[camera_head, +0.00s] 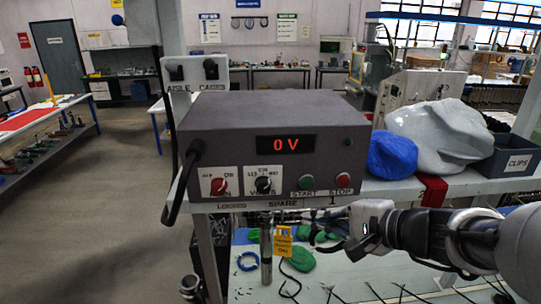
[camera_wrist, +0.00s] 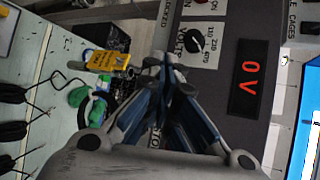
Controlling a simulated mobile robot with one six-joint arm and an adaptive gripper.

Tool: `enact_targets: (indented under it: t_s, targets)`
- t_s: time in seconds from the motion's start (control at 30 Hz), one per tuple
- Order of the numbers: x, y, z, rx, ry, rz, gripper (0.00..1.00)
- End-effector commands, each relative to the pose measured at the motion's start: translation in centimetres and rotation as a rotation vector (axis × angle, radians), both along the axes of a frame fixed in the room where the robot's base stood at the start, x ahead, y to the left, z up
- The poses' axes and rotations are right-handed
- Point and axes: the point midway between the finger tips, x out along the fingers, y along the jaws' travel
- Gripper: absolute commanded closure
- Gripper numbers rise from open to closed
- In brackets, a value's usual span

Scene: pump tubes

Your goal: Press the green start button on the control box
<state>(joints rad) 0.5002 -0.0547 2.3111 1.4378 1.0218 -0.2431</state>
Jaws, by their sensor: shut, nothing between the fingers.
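The dark grey control box (camera_head: 222,128) stands on a bench in the head view, its red display (camera_head: 285,145) reading 0 V. The green start button (camera_head: 306,182) is low on its front, left of the red stop button (camera_head: 343,180). My gripper (camera_head: 332,242) is below and in front of the box's lower right. In the wrist view my gripper's fingers (camera_wrist: 167,68) are shut and empty, in front of the box panel (camera_wrist: 214,68). There they cover the area of the start and stop buttons, so contact cannot be seen.
A yellow tag (camera_head: 283,241) hangs below the box. A blue bundle (camera_head: 391,155), a grey bundle (camera_head: 436,135), a red cloth (camera_head: 432,190) and a CLIPS bin (camera_head: 505,158) lie right of it. A black cable (camera_head: 180,185) loops on the left.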

Motion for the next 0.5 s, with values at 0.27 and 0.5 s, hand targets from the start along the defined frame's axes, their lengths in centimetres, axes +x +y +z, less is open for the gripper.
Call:
enact_targets:
  t_s: [0.27, 0.5]
  targets:
    - [3.2, 0.1, 0.2, 0.001, 0.002, 0.004, 1.0]
    - [6.5, 0.0, 0.0, 0.0, -0.001, 0.003, 1.0]
